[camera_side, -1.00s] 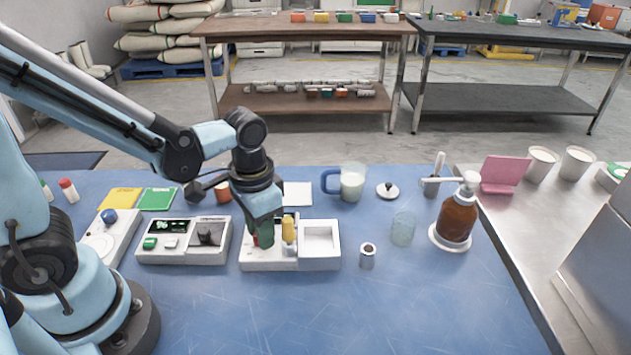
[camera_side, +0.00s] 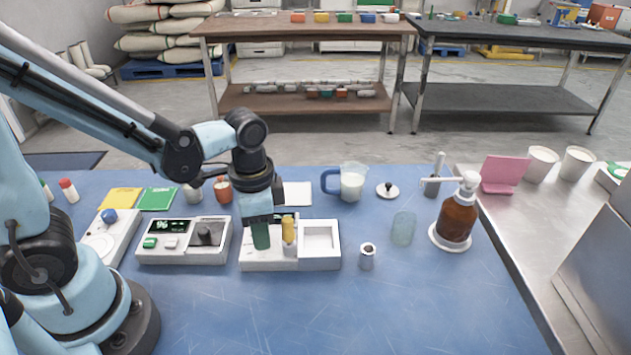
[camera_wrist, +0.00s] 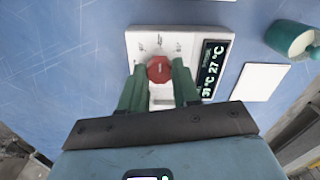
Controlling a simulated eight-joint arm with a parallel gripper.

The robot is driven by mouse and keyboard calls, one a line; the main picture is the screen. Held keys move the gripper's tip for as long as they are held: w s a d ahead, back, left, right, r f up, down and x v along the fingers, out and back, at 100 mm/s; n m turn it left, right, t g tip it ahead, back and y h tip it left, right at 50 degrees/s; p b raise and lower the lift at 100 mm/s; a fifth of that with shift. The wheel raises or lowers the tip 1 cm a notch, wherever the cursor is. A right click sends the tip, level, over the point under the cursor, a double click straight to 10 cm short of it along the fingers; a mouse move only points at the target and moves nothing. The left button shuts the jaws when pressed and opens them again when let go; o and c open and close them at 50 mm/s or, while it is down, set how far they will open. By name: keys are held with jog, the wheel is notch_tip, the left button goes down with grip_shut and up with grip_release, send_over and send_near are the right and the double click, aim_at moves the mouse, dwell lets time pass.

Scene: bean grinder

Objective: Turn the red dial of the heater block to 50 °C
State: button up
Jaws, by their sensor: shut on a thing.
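The red dial (camera_wrist: 160,70) sits on top of the white heater block (camera_wrist: 146,42) in the wrist view, with small scale marks around it. The block's dark display (camera_wrist: 212,70) shows white figures; one line looks like 27 °C, the other is hard to read. My gripper (camera_wrist: 160,76) has its green fingers on either side of the dial, shut on it. In the side view my gripper (camera_side: 261,240) points down over the white equipment in the middle of the table. The dial is hidden there by the gripper.
A white unit with a square recess (camera_side: 320,240) and a yellow part (camera_side: 288,228) are beside the gripper. Left is a white device with a display (camera_side: 183,250). A metal cup (camera_side: 367,258), clear glass (camera_side: 403,228) and brown bottle (camera_side: 456,222) stand right. The front table is clear.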

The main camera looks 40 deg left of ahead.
jog(key=o, duration=1.1)
jog(key=shift+c, duration=0.2)
notch_tip(320, 180, up, 12)
dwell(0.4)
jog(key=a+n+t, duration=0.1)
jog(key=n+t, duration=0.1)
jog(key=a+f+n+t, duration=0.1)
jog(key=a+n+t, duration=0.1)
jog(key=w+a+f+n+t, duration=0.1)
jog(key=n+t, duration=0.1)
jog(key=t, duration=0.1)
jog(key=shift+w+a+n, duration=0.1)
jog(key=shift+a+n, duration=0.2)
jog(key=shift+n, duration=0.1)
